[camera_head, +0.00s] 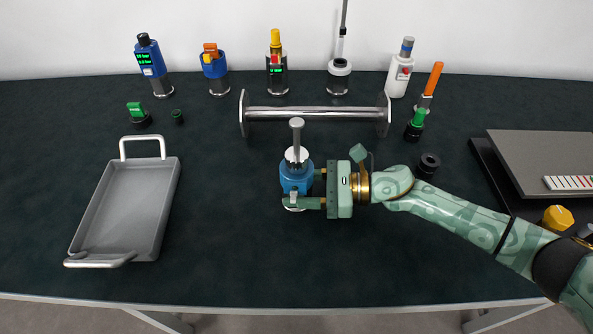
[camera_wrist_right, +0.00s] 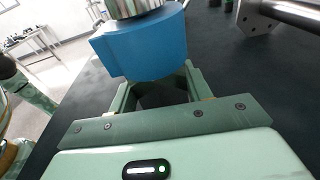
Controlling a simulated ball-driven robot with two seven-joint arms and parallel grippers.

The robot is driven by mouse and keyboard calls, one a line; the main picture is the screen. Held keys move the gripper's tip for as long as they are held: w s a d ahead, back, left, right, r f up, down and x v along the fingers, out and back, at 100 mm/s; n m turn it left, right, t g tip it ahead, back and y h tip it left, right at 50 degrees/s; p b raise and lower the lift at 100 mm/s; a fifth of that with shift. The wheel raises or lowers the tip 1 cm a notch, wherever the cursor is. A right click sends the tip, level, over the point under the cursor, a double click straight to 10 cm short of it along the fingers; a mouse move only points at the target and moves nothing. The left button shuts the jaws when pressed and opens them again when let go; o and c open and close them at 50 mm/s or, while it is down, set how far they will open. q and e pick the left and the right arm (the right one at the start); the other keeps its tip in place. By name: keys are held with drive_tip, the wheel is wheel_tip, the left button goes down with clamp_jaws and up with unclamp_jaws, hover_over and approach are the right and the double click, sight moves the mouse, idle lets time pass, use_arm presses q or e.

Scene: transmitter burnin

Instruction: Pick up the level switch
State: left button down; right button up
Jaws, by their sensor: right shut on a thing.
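The level switch (camera_head: 296,179), as I take it, has a blue body, a white collar and a grey rod pointing up, with a silver fitting low at its front. It is near the middle of the table in the head view. My right gripper (camera_head: 303,189) reaches it from the right and is shut on its blue body. The blue body (camera_wrist_right: 145,45) also shows in the right wrist view, between the fingers (camera_wrist_right: 160,88), with a silver part at the top edge. Whether its base touches the table is hard to tell. My left gripper is not in view.
A grey tray (camera_head: 168,205) with handles lies at left. A metal rack with a crossbar (camera_head: 315,113) stands behind the switch. Several instruments line the back edge. A black ring (camera_head: 428,163) lies near my right wrist, and a grey slab (camera_head: 530,150) lies at right. The front middle is clear.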

sight(308, 165)
drive_tip(key=shift+r, duration=0.1)
